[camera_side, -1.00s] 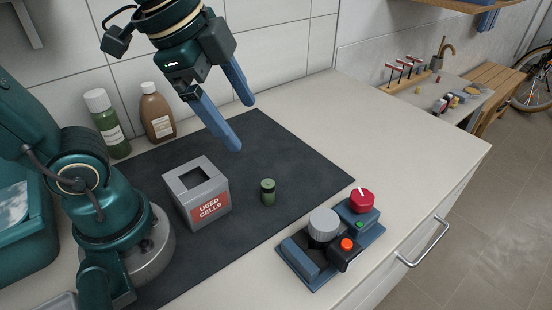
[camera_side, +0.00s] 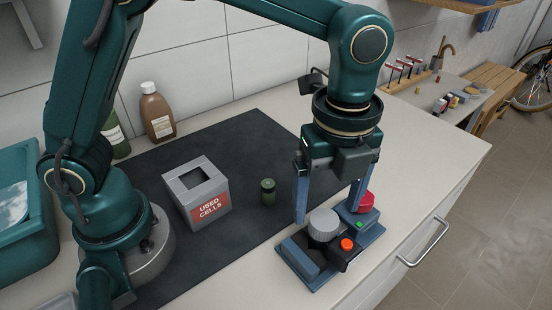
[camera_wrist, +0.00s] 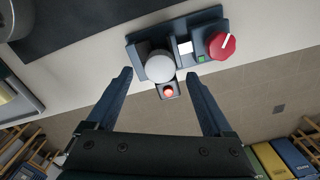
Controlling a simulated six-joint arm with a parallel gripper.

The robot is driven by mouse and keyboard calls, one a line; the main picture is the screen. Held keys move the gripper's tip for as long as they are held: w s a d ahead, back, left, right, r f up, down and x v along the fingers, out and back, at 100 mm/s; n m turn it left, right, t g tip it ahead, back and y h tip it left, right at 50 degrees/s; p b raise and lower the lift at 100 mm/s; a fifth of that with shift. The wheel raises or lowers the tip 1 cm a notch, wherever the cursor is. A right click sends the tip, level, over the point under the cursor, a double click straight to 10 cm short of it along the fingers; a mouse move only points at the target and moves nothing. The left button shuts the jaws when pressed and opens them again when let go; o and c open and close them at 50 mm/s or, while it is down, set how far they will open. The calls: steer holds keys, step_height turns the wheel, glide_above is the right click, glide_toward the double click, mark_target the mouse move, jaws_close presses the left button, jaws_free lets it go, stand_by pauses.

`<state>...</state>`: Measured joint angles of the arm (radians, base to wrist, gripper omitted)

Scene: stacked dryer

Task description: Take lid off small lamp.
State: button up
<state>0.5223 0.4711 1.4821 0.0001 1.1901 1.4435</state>
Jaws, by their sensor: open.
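A blue device (camera_side: 308,272) stands near the counter's front edge. It carries a grey ribbed round cap (camera_side: 323,224), a dark block with a round orange-red button or lens (camera_side: 347,244), and a red knob (camera_side: 366,202) on a raised blue box with a green light. I cannot tell which part is the small lamp. My gripper (camera_side: 328,213) points down over the device, open and empty. In the wrist view the grey cap (camera_wrist: 160,66) shows between and beyond the fingertips (camera_wrist: 158,76); the red light (camera_wrist: 168,92) is also between the fingers. No contact is visible.
A grey box labelled "USED CELLS" (camera_side: 209,208) and a small green cylinder (camera_side: 268,192) stand on the dark mat (camera_side: 245,140). Two bottles stand by the wall, including a brown one (camera_side: 157,113). The counter right of the device is clear.

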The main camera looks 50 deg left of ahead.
mark_target(323, 225)
steer(key=shift+f, duration=1.5)
steer(key=c, duration=1.4)
steer(key=shift+o, duration=0.2)
steer(key=shift+r, duration=0.1)
